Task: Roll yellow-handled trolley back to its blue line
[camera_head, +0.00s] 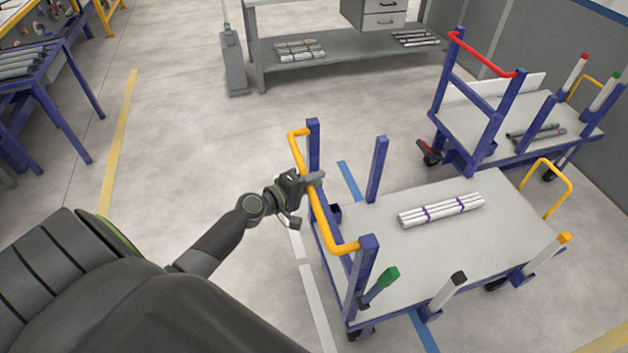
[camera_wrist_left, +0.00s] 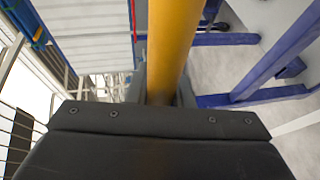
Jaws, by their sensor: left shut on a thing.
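The yellow-handled trolley (camera_head: 455,262) has a grey deck, blue posts and a yellow push bar (camera_head: 323,218) at its left end. A bundle of white pipes with purple bands (camera_head: 440,210) lies on its deck. My left gripper (camera_head: 312,180) is shut on the push bar, about halfway along it. The yellow bar (camera_wrist_left: 172,45) also fills the space between the fingers in the left wrist view. A blue line (camera_head: 350,181) shows on the floor behind the trolley and again in front (camera_head: 425,332); the deck hides the stretch between. My right gripper is not in view.
A red-handled trolley (camera_head: 490,115) stands close behind at the right, near the grey wall. A grey workbench (camera_head: 345,48) is at the back. A blue rack with pipes (camera_head: 38,85) stands at the far left. The floor left of the trolley is clear.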

